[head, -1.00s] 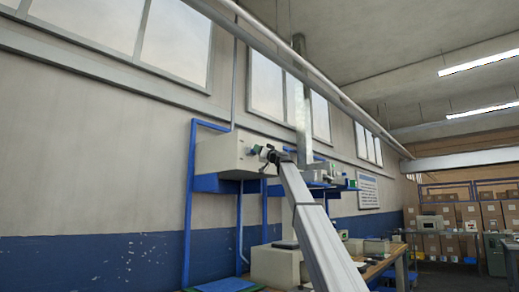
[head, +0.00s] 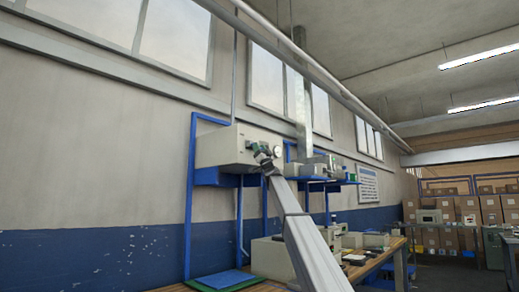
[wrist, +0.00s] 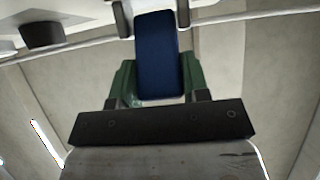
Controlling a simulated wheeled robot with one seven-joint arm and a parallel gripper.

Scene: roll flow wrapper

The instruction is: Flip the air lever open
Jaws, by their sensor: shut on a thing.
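A cream box (head: 222,147) sits on a blue wall frame, with a round gauge (head: 278,151) on its right-hand face. My gripper (head: 261,151) is at that face, just left of the gauge, and its tips are small and dark there. In the wrist view a flat blue lever (wrist: 158,55) stands between the two fingers of my gripper (wrist: 153,20). The fingers are shut on the lever. The lever's far end and its pivot are out of view or hidden.
A dark round knob (wrist: 41,34) is left of the lever in the wrist view. A workbench (head: 378,268) with devices stands below and right. A blue mat with a green edge (head: 226,281) lies at its near end. Stacked cartons (head: 487,210) stand far right.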

